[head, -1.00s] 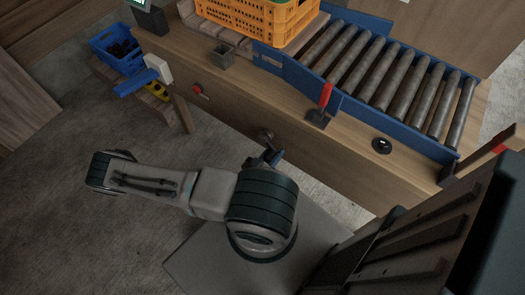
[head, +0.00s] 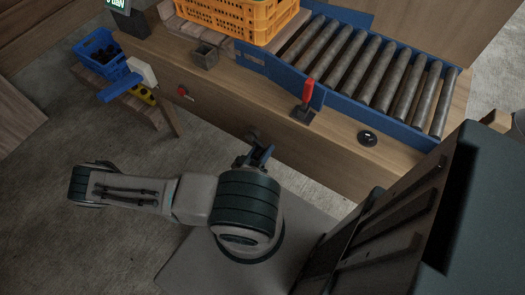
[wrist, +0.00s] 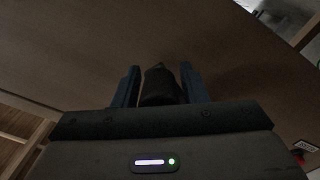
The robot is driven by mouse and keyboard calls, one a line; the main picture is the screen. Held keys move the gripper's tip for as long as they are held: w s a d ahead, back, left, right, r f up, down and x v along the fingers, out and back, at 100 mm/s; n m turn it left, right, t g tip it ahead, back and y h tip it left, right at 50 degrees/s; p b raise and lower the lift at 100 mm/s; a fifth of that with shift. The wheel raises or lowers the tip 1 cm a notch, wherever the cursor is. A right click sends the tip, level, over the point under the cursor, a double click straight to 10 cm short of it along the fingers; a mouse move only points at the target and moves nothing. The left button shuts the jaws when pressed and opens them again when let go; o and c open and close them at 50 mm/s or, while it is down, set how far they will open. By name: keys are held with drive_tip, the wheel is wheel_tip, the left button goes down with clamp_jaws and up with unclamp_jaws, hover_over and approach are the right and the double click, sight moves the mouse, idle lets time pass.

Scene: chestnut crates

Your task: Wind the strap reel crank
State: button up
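The strap reel's crank hub seems to be the small round grey part (head: 252,137) on the bench's wooden front, in the head view. My gripper (head: 260,155) is just in front of it, its blue fingers pointing at the bench. In the wrist view a dark, stubby handle (wrist: 160,86), seemingly the crank's, lies between the two blue fingers of my gripper (wrist: 160,80). It nearly fills the space between them, so they look shut on it. The view is dim, and the reel and the crank's arm are not clearly visible.
A roller conveyor (head: 368,65) with blue side rails tops the bench, beside an orange crate (head: 232,20). A red-handled lever (head: 305,100) and a round black fitting (head: 367,138) are on the bench top. A red button (head: 182,91) is on its front.

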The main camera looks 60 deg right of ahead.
drive_tip(key=shift+o, duration=0.5)
drive_tip(key=shift+a+f, duration=0.1)
drive_tip(key=shift+a, duration=0.3)
drive_tip(key=a, duration=1.3)
drive_tip(key=shift+a, duration=0.15)
